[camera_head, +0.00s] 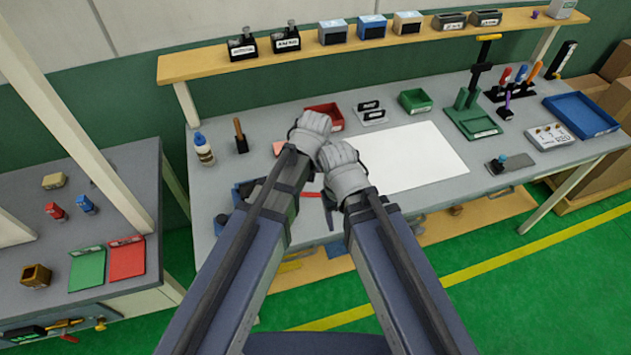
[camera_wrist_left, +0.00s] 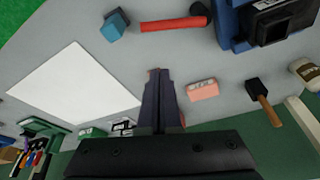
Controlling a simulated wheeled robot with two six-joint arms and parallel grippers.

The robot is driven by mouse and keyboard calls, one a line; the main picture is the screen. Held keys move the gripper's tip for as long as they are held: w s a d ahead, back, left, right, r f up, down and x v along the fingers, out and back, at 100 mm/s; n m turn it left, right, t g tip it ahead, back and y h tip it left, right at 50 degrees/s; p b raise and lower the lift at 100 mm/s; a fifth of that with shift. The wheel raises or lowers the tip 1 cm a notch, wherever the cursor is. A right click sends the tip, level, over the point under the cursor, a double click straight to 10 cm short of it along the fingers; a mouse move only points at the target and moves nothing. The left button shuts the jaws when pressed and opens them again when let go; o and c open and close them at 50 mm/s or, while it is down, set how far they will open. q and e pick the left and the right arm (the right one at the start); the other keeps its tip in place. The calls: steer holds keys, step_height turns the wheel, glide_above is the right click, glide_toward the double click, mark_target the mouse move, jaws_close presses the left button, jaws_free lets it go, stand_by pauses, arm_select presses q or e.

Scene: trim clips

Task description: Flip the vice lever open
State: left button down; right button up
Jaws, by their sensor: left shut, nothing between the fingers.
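The vice (camera_wrist_left: 265,22) is a blue and black block at the upper right of the left wrist view. In the head view its blue edge (camera_head: 243,190) shows beside my left arm, which covers much of it. A red bar with a black end, which looks like the vice lever (camera_wrist_left: 172,24), lies across the top of the left wrist view, left of the vice body. My left gripper (camera_wrist_left: 158,75) is shut and empty, apart from the lever. In the head view its fingers are hidden below the grey wrist.
A pink block (camera_wrist_left: 203,90) lies right of my left fingers, and a white sheet (camera_wrist_left: 75,85) left of them. A teal cube (camera_wrist_left: 115,25) sits near the bar. A wooden-handled tool (camera_head: 240,137) and a bottle (camera_head: 203,149) stand at the bench's left. A red bin (camera_head: 325,113) stands behind my wrists.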

arm_select(q)
steer(key=shift+w+r, duration=0.1)
stand_by(0.3)
steer(key=b+x, duration=1)
steer(key=x, duration=0.1)
steer(key=shift+b, duration=0.3)
steer(key=s, duration=0.1)
steer(key=s+r+p, duration=0.1)
steer(key=s, duration=0.1)
steer(key=shift+s+a+r+p, duration=0.1)
steer(key=shift+s+r+p, duration=0.05)
steer(key=shift+r+p, duration=0.2)
steer(key=shift+s, duration=0.45)
steer(key=shift+w, duration=0.1)
